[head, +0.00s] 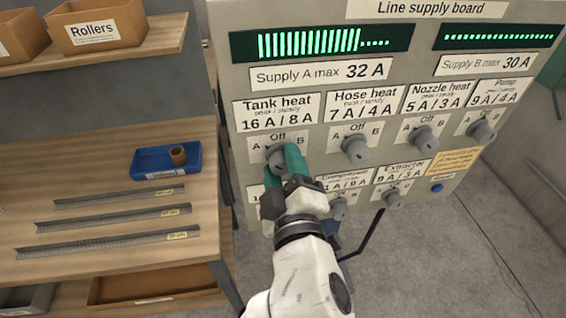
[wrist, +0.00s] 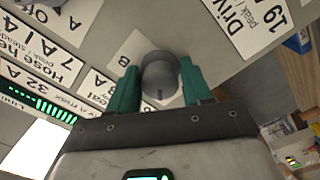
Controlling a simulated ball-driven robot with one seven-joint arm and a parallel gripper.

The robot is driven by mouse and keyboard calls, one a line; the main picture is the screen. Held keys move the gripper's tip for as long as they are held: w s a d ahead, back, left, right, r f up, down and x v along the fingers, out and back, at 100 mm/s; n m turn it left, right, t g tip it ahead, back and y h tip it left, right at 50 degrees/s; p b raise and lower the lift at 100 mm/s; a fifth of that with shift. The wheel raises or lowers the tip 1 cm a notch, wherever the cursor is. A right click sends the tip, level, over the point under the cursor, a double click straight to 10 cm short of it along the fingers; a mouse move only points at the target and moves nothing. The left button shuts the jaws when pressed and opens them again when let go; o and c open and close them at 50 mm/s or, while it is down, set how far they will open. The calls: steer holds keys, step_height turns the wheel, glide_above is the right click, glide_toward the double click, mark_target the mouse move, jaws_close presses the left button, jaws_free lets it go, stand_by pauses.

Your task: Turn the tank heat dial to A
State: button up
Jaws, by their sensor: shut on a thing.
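The tank heat dial (head: 277,158) is a grey round knob under the label "Tank heat 16 A / 8 A" on the supply board (head: 222,118). Its plate reads A at left, Off at top and B at right. My gripper (head: 287,160) has its green fingers around this dial. In the wrist view the dial (wrist: 160,78) sits between the two green fingertips (wrist: 160,85), which touch its sides. My fingers hide part of the dial in the head view, and I cannot tell which mark its pointer faces.
The hose heat dial (head: 356,149) is close at right, with nozzle heat (head: 423,139) and pump dials (head: 482,131) beyond. A lower row includes the extractor dial (head: 393,198). A wooden bench (head: 110,140) with a blue tray (head: 150,172) stands at left.

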stand_by(0.3)
steer(key=o, duration=0.9)
steer(key=b+v, duration=0.2)
steer(key=v, duration=0.8)
steer(key=shift+s+d+b, duration=0.1)
steer(key=shift+s+b, duration=0.2)
steer(key=shift+s, duration=0.1)
